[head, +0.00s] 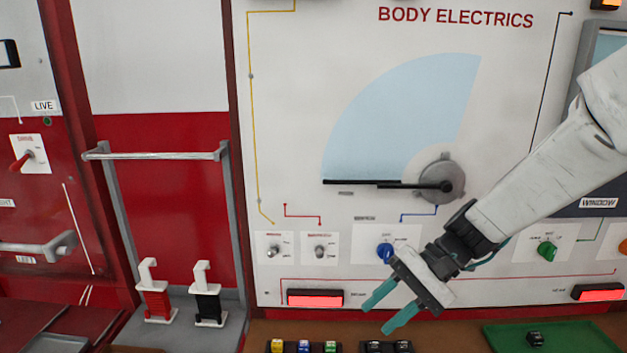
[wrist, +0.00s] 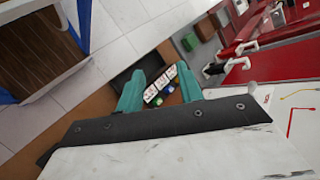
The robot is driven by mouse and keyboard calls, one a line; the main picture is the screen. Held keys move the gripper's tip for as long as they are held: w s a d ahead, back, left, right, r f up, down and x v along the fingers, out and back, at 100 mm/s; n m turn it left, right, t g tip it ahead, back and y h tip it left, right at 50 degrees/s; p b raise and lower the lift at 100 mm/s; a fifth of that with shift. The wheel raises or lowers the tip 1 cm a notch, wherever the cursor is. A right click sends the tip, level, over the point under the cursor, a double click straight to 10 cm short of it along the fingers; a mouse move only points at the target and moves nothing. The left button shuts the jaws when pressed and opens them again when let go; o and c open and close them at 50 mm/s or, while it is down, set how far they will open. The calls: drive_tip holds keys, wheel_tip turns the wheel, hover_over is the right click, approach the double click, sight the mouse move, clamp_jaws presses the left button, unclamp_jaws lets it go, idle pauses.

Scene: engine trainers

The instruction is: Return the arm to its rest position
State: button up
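My gripper (head: 391,309) hangs in front of the lower part of the white Body Electrics panel (head: 290,110), pointing down and left. Its two teal fingers are apart with nothing between them. My white arm comes in from the right edge and covers part of the panel. In the wrist view my gripper (wrist: 150,92) also shows its teal fingers apart, with small blocks on the bench seen beyond them.
A blue knob (head: 385,251) is close behind my gripper, and a green knob (head: 547,251) is to the right. Below are a brown bench, small coloured blocks (head: 304,346) and a green tray (head: 500,338). Red and black handled parts (head: 155,300) stand at the left.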

drive_tip(key=s+d+r+n+t+h, duration=0.1)
drive_tip(key=s+d+r+t+h, duration=0.1)
drive_tip(key=s+d+r+h, duration=0.2)
drive_tip(key=s+d+r+n+t+h, duration=0.2)
drive_tip(key=s+d+r+h, duration=0.2)
drive_tip(key=s+d, duration=0.6)
drive_tip(key=s+h, duration=0.1)
drive_tip(key=s, duration=0.1)
drive_tip(key=shift+s+r+n+h, duration=0.3)
drive_tip(key=shift+s+h, duration=0.1)
idle(0.8)
